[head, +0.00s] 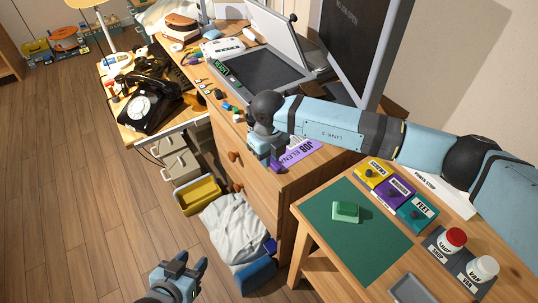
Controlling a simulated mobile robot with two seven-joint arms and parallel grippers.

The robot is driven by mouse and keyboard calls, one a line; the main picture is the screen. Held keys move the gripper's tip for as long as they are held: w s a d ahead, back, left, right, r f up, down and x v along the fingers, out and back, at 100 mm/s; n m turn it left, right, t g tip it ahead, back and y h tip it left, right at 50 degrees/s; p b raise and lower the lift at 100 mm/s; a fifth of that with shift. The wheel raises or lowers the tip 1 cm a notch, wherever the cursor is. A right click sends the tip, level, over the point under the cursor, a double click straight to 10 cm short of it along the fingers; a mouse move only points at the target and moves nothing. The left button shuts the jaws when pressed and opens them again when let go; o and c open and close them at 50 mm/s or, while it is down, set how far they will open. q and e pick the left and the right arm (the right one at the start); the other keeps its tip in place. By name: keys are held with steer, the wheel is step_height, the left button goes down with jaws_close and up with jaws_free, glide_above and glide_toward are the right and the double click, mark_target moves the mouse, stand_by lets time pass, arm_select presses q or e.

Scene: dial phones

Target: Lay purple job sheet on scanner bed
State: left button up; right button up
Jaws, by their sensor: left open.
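The purple job sheet (300,154), with white lettering, is at the near end of the wooden cabinet top in the head view. My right arm crosses above it and hides part of it. My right gripper (272,160) points down at the sheet's left edge; whether its fingers are closed on the sheet cannot be told. The scanner stands farther back on the cabinet, its lid (272,28) raised and its dark scanner bed (256,72) bare. My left gripper (187,268) is open and empty, low over the floor at the bottom.
Small coloured items (232,110) line the cabinet's left edge. A large monitor (345,45) stands right of the scanner. A black dial phone (150,105) sits left.

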steer(key=shift+f, duration=0.1)
steer(key=shift+c, duration=0.9)
steer(key=shift+r+p, duration=1.35)
steer(key=shift+r, duration=1.25)
